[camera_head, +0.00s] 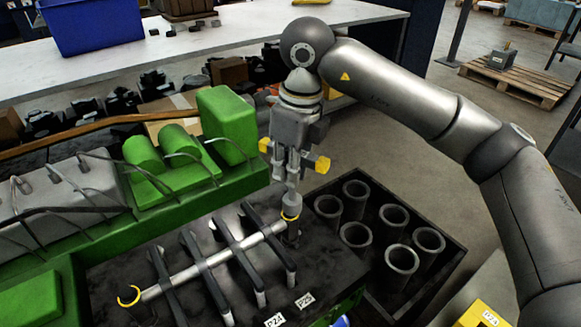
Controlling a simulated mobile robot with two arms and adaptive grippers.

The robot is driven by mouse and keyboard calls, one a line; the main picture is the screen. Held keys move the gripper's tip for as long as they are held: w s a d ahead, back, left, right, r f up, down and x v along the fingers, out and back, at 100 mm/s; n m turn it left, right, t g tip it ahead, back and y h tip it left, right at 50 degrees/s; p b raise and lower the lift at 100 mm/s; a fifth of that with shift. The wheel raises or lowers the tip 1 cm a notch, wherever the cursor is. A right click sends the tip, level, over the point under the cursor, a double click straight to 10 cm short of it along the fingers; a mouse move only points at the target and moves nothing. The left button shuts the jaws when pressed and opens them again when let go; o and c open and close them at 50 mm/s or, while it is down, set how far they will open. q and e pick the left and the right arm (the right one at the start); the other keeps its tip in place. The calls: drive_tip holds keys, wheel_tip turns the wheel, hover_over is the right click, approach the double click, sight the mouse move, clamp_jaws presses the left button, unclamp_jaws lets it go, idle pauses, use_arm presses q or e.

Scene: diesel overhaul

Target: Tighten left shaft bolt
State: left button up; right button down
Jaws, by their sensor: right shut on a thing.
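A pale shaft (213,262) lies across several dark rocker arms on the green engine's dark top. A yellow ring (128,296) marks its near-left end, where I cannot clearly make out a bolt. At its far-right end a grey tool (292,200) stands upright over a second yellow ring (290,215). My right gripper (292,176) is above that end, pointing down, shut on the tool's upper part. Yellow pieces stick out on both sides of the fingers. The bolt under the tool is hidden. My left gripper is not in view.
A black tray (443,275) with several grey cylinder sleeves stands right of the engine. Green engine covers (228,122) rise behind the shaft. A white bench (190,50) with a blue bin (92,22) is at the back. A wooden pallet (530,88) lies on the open floor.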

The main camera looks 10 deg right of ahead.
drive_tip(key=n, duration=0.6)
drive_tip(key=shift+a+g, duration=0.1)
drive_tip(key=shift+g, duration=0.3)
drive_tip(key=shift+s+n+g, duration=0.1)
drive_tip(key=shift+n+g, duration=0.3)
drive_tip(key=shift+n, duration=3.1)
drive_tip(key=shift+a, duration=0.15)
drive_tip(key=shift+f, duration=0.1)
